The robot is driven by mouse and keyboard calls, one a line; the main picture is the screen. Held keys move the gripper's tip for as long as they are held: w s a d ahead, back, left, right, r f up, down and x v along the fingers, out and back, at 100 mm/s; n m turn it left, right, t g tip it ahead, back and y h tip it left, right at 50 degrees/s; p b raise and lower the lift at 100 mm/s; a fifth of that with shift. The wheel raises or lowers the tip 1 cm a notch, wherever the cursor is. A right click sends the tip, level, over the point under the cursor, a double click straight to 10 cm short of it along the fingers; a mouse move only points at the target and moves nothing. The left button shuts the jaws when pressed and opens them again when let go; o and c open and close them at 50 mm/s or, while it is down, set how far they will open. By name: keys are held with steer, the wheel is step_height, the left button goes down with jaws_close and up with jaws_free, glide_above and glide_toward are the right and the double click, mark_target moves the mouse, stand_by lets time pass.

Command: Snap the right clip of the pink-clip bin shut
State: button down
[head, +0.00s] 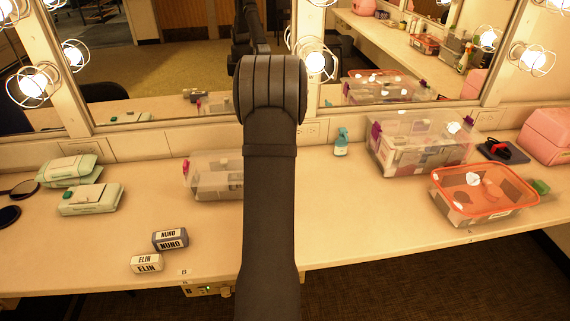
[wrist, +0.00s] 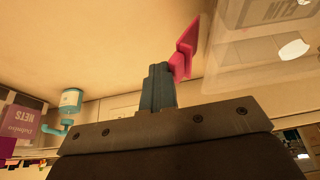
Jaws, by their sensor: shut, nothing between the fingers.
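The pink-clip bin (head: 215,180) is a clear box on the counter, partly hidden behind my arm in the head view. Its left pink clip (head: 186,169) shows there; its right side is hidden. In the wrist view, which looks upside down, the clear bin (wrist: 235,65) is at right. Its right pink clip (wrist: 188,45) sticks out from the bin's side, angled away from the wall. My gripper (wrist: 158,68) is shut and empty. Its fingertips are right beside the clip's lower part in the picture; I cannot tell whether they touch.
Two name blocks, NUNO (head: 170,240) and ELIN (head: 146,263), sit front left. The mirrors rise behind the counter.

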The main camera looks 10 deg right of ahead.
steer(key=shift+a+r, duration=0.15)
steer(key=shift+a, duration=0.7)
steer(key=shift+r, duration=0.1)
steer(key=shift+d+r, duration=0.15)
steer(key=shift+r, duration=0.8)
steer(key=shift+d+r, duration=0.2)
steer(key=shift+r, duration=0.75)
steer(key=shift+d+r, duration=0.15)
steer(key=shift+r, duration=0.8)
steer(key=shift+a+f, duration=0.15)
steer(key=shift+f, duration=0.85)
steer(key=shift+a+f, duration=0.2)
steer(key=shift+f, duration=0.8)
steer(key=shift+a+f, duration=0.15)
steer(key=shift+f, duration=0.85)
steer(key=shift+r, duration=0.1)
